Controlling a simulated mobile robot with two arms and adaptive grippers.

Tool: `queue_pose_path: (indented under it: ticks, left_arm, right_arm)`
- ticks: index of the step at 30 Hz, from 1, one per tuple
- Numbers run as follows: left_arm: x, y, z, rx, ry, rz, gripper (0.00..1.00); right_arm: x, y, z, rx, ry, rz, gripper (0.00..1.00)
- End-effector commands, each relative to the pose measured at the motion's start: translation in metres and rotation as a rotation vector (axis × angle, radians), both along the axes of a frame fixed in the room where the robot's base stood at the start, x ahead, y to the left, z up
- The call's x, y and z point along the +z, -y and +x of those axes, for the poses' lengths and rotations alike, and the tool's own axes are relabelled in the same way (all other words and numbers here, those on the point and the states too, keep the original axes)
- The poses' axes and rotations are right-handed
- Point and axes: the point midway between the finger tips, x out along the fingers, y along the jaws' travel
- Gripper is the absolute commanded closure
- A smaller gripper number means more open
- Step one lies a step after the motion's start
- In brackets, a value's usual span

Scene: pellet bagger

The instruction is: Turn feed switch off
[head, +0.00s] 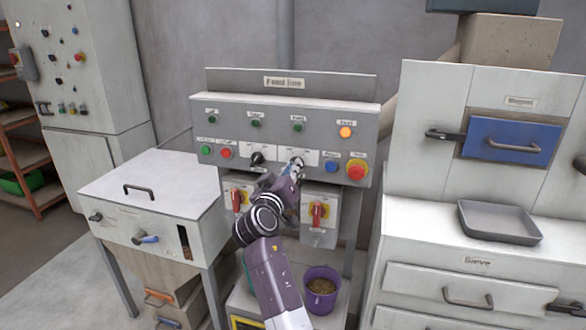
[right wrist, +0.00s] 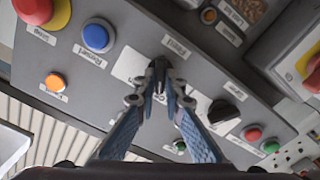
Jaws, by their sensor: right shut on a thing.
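The grey control panel (head: 360,112) stands in the middle of the head view. My right gripper (head: 297,163) reaches its lower row, between a black selector knob (head: 257,158) and a blue button (head: 331,167). In the right wrist view, my right gripper (right wrist: 160,75) is shut on a small dark switch knob (right wrist: 157,64) on a white plate. The label beside it seems to read "Feed". The fingertips hide most of the knob, so its setting is hard to tell. The left gripper is not in view.
A red mushroom button on yellow (head: 356,170) sits right of the blue button. Red-handled isolators (head: 318,212) hang below the panel. A purple bucket of pellets (head: 321,288) stands lower down. A cabinet with a grey tray (head: 500,238) is at right.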

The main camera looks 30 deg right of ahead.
Motion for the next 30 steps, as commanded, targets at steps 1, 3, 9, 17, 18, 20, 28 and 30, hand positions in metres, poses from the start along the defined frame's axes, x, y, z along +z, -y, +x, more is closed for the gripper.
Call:
queue_pose_path:
  ticks: [1,3,9,17,18,20,28,30]
  left_arm:
    - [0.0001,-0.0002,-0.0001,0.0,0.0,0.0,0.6]
    - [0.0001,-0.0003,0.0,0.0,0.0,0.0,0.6]
    - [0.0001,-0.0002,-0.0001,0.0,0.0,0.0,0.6]
    - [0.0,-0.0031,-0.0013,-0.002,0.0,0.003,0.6]
    - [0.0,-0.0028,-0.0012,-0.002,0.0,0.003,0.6]
    - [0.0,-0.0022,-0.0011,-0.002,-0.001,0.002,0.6]
    - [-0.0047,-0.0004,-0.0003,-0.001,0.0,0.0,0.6]
    - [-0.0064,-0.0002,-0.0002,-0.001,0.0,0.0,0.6]
  right_arm:
    - [0.0029,0.0005,0.0002,0.001,0.003,-0.006,1.0]
    - [0.0029,0.0005,0.0002,0.001,0.003,-0.006,1.0]
    - [0.0019,0.0003,0.0001,0.0,0.002,-0.004,0.73]
    - [0.0008,0.0001,0.0001,0.0,0.001,-0.002,0.73]
    - [0.0007,0.0001,0.0,0.0,0.001,-0.002,0.73]
    - [0.0006,0.0001,0.0001,0.0,0.002,0.0,0.73]
    - [-0.0005,0.0003,-0.0004,0.0,0.102,0.086,0.73]
    - [-0.0006,0.0008,-0.0007,0.0,0.161,0.136,0.73]
